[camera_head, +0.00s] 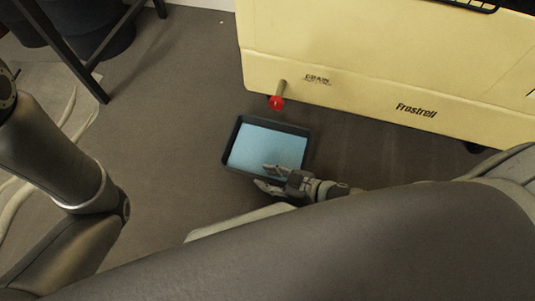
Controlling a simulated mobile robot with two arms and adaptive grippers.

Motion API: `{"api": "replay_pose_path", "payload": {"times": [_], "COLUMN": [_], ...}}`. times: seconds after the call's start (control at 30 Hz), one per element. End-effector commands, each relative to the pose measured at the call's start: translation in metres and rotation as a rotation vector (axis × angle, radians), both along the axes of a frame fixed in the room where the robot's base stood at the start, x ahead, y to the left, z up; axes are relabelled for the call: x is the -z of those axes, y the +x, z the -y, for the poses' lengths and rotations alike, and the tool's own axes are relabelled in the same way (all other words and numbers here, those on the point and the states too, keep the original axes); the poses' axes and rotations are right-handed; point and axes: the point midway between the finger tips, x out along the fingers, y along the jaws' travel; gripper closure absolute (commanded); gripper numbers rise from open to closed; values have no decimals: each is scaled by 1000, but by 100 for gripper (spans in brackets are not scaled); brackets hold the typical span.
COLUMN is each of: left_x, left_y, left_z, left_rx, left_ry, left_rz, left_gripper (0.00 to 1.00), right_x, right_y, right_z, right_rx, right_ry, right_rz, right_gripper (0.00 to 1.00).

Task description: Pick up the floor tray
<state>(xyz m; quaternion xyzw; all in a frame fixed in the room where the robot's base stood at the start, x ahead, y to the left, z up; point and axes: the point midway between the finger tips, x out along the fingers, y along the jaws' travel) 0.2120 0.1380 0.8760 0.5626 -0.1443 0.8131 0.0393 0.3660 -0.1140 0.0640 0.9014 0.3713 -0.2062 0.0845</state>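The floor tray (275,124) is a dark, shallow rectangular tray with a light blue, water-like surface inside. It rests on the grey floor in front of the cream machine. My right gripper (260,175) is at the tray's near edge. Its fingers look spread, one over the blue inside and one just outside the near rim. I cannot tell whether either finger touches the rim. Part of the near right corner is hidden behind the gripper. My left gripper is out of view; only my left arm shows at the left.
The cream "Frostrell" machine (375,60) stands behind the tray, with a drain pipe and red cap (276,102) sticking out above the tray's far side. A dark-legged stand (85,75) and pale cables are at the left. Floor left of the tray is clear.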

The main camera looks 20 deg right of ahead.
Motion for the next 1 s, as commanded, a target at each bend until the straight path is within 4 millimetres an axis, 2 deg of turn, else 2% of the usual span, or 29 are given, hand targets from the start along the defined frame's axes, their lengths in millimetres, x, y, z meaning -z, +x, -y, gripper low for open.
{"api": "replay_pose_path", "payload": {"times": [0.17, 0.5, 0.87, 1.0], "left_x": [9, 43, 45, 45], "left_y": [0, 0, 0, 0], "left_z": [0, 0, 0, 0], "left_rx": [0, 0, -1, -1], "left_ry": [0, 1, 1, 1], "left_rz": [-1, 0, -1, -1], "left_gripper": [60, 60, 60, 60], "right_x": [5, 20, 20, 20], "right_y": [7, 34, 38, 38], "right_z": [-7, -33, -38, -38], "right_rx": [-1, 0, 1, 1], "right_ry": [-1, 0, -1, -1], "right_rz": [2, 3, 0, 0], "right_gripper": [64, 64, 64, 82]}}
